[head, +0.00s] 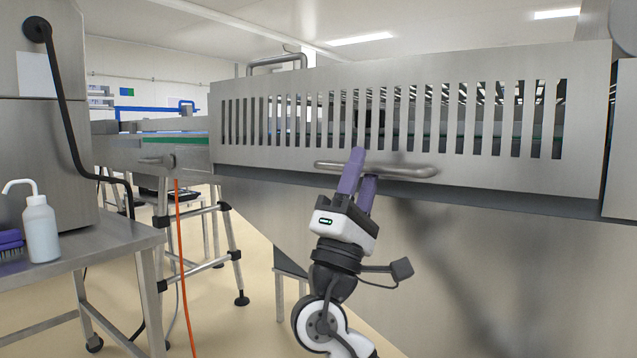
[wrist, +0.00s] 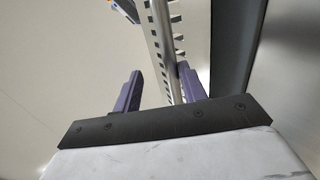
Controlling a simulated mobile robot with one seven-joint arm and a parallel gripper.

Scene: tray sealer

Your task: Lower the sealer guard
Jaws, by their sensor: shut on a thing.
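The sealer guard (head: 480,173) is a long grey steel panel with a row of upright slots. It spans the upper right of the head view, and its slotted face also shows in the wrist view (wrist: 160,25). A bar handle (head: 410,171) runs along its lower front. My gripper (head: 363,166) reaches up from below and is shut on this handle, left of the handle's middle. One purple finger passes in front of the bar and the other sits below it. In the wrist view both fingers flank the slotted face; the grip itself is not clear there.
A dark recessed strip (head: 480,200) runs under the guard, above the machine's plain steel side (head: 520,270). At left, a steel table (head: 90,250) bears a white squeeze bottle (head: 41,230) and a purple brush (head: 10,243). An orange cable (head: 183,270) hangs beside a legged conveyor.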

